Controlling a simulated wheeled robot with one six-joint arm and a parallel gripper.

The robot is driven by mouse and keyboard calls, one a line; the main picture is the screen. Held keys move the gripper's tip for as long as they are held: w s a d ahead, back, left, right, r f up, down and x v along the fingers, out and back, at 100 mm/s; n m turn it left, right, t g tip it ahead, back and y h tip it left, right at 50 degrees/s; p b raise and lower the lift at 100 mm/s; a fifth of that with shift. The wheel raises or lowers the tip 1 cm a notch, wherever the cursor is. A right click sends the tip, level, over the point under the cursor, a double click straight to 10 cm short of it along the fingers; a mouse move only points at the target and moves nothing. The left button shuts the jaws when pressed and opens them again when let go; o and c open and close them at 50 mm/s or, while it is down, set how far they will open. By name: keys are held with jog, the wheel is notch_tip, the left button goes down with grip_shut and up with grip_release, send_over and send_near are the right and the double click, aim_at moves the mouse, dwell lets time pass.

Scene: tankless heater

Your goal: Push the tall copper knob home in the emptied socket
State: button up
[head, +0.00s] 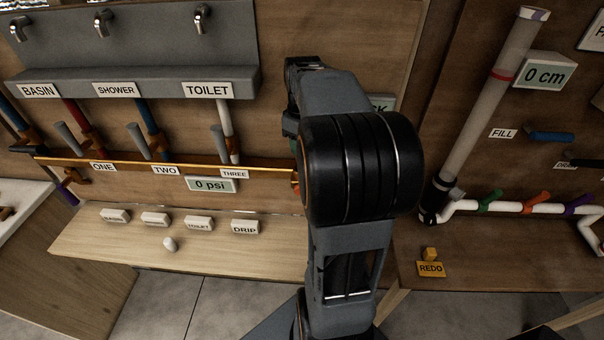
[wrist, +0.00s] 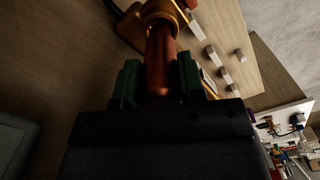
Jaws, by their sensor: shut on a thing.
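The tall copper knob (wrist: 160,50) is a reddish, upright rod in the wrist view. My gripper (wrist: 159,78) is shut on it, with one green finger on each side. The knob's far end meets a shiny brass-coloured fitting (wrist: 166,11) at the top of the wrist view. I cannot tell whether this fitting is the emptied socket, or how deep the knob sits in it. In the head view my arm hides the knob, the fingertips and most of the place where they work.
A wooden shelf (head: 110,245) below carries labelled blocks and a small white piece (head: 170,243). A white pipe (head: 530,207) with coloured levers is at right.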

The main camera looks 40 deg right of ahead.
jog(key=shift+f+b, duration=0.6)
jog(key=shift+f, duration=0.4)
dwell(0.7)
jog(key=o, duration=1.1)
jog(key=shift+r, duration=0.1)
notch_tip(320, 180, up, 14)
jog(key=shift+f, duration=0.15)
dwell(0.4)
jog(key=s+a+f+m+t, duration=0.1)
jog(key=s+a+f, duration=0.1)
jog(key=a+f, duration=0.3)
jog(key=s+a+f+m+t, duration=0.1)
jog(key=s+a+f+t, duration=0.1)
jog(key=a+f, duration=0.3)
jog(key=s+a+f+m+t, duration=0.1)
jog(key=s+a+f, duration=0.3)
jog(key=a, duration=0.6)
jog(key=shift+a+f, duration=0.15)
jog(key=shift+f, duration=0.8)
